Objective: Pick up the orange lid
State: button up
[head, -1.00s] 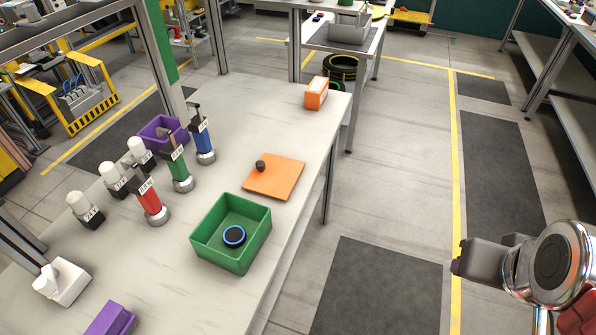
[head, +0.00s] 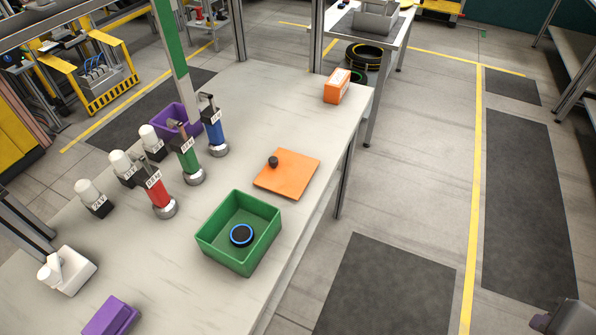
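The orange lid (head: 287,176) is a flat square plate with a small dark round knob near its left corner. It lies on the light worktable (head: 335,155), beyond the green box and close to the table's right edge. The open green box (head: 258,256) holds a round black piece with a blue ring (head: 241,235). Only a dark grey end part of my arm shows at the lower right corner, far from the lid over the floor. My gripper's fingers cannot be made out.
Red, green and blue handled tools (head: 187,155) stand left of the lid, with several white-capped items beside them. Purple bins (head: 110,318) and a white holder (head: 68,272) are on the table. An orange box (head: 337,87) sits at the far corner. Floor right of the table is open.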

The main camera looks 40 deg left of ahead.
aim_at(287, 173)
jog(key=i, duration=1.75)
jog(key=u, duration=3.15)
